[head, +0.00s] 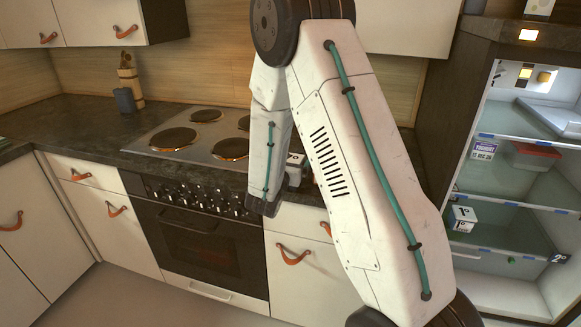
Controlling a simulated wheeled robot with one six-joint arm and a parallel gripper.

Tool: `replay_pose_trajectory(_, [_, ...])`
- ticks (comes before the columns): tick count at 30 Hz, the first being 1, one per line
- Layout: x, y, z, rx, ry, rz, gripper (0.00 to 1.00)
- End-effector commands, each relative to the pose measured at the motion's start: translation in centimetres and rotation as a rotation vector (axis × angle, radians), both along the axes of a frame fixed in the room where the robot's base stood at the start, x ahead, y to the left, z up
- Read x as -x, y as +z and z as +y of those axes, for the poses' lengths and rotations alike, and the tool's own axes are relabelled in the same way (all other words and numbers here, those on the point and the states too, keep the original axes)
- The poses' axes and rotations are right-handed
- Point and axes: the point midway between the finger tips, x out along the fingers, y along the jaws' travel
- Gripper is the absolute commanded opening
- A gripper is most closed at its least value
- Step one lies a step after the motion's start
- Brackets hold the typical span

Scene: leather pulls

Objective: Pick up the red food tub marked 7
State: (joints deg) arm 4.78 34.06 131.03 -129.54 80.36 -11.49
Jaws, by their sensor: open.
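My arm fills the middle of the view, folded, left of the fridge and in front of the kitchen counter. My gripper's fingers do not show; they are hidden behind the arm or out of the picture. The arm is well apart from the red tub.
A purple-and-white yogurt carton (483,149) stands just left of the tub. A white box (462,217) is on the shelf below, and a clear, pale-lidded container (549,117) above. A stove (201,137) and drawers with leather pulls (293,256) line the left.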

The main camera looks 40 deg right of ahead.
Motion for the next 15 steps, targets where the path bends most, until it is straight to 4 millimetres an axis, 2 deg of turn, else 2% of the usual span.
replay_pose_trajectory(1, [0.03,0.01,-0.03,0.000,-0.001,0.000,0.85])
replay_pose_trajectory(6, [0.04,0.02,-0.07,-0.001,-0.001,-0.001,0.41])
replay_pose_trajectory(15, [0.03,0.13,-0.06,0.000,-0.002,-0.001,0.41])
